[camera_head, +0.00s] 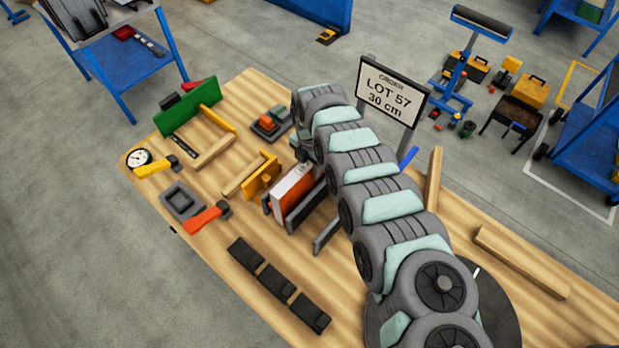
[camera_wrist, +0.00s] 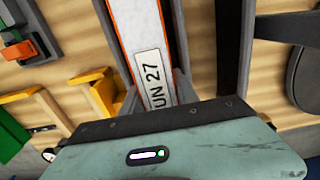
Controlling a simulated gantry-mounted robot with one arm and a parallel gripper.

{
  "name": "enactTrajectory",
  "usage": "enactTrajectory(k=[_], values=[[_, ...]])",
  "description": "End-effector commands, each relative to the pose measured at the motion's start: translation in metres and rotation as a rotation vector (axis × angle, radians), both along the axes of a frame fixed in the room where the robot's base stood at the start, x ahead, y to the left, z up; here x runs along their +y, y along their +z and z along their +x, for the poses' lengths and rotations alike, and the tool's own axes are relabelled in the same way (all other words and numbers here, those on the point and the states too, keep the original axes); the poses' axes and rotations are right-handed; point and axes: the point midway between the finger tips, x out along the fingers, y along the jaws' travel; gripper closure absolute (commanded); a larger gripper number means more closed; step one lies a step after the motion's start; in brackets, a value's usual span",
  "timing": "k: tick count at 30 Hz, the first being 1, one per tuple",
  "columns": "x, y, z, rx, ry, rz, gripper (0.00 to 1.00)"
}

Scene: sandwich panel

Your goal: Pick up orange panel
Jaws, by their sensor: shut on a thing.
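The orange panel (camera_head: 291,190) stands on edge near the middle of the bench, with a white face strip and orange sides, between dark upright supports. In the wrist view the orange panel (camera_wrist: 146,45) shows as a white strip with orange edges and a label ending in "UN 27". My gripper (camera_head: 304,158) is at the panel's upper end and shut on it. My arm hides much of the gripper in the head view. Whether the panel's lower edge is clear of its support cannot be told.
An order sign (camera_head: 391,92) reading "LOT 57 30 cm" stands behind my arm. Wooden bars (camera_head: 520,262) lie at the right.

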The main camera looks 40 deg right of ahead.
Motion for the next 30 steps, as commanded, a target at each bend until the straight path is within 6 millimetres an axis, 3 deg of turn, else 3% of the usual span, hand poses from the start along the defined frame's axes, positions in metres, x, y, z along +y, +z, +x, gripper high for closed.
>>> enactTrajectory(k=[30], values=[[-0.0009,0.0051,0.0006,-0.002,0.000,-0.002,1.00]])
